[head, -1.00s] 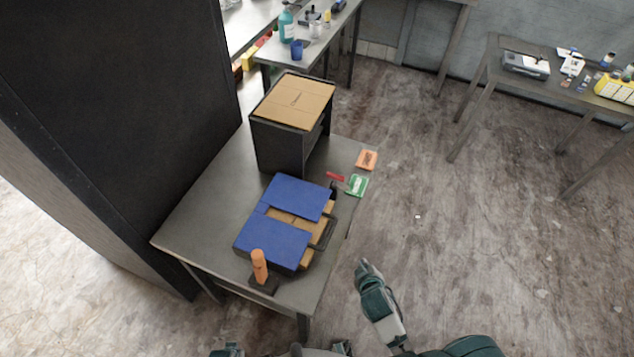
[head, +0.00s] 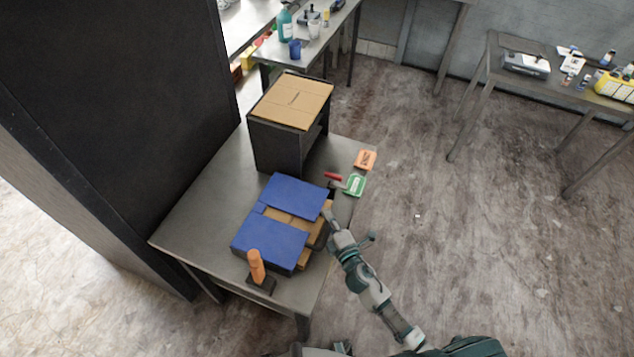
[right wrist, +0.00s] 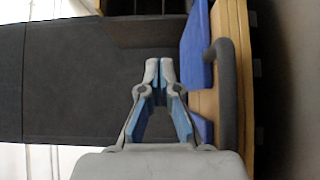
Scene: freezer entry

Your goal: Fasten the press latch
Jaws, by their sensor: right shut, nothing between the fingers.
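A wooden case with blue panels (head: 270,243) lies on the grey table, with a dark handle along its right side. In the right wrist view its blue panel (right wrist: 195,48), wood side (right wrist: 238,25) and dark handle (right wrist: 222,110) are at the right. I cannot make out a separate press latch on it. My right gripper (head: 327,212) is at the case's right edge by the handle; I cannot tell whether they touch. In the right wrist view the gripper (right wrist: 159,68) has its fingertips together, with nothing between them. My left gripper is not in view.
An orange upright handle on a dark base (head: 257,268) stands at the case's near corner. A dark box with a cardboard top (head: 291,100) stands behind. A red item (head: 333,176), a green card (head: 355,185) and an orange card (head: 365,159) lie on the table (head: 195,215). A tall dark cabinet (head: 120,120) is left.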

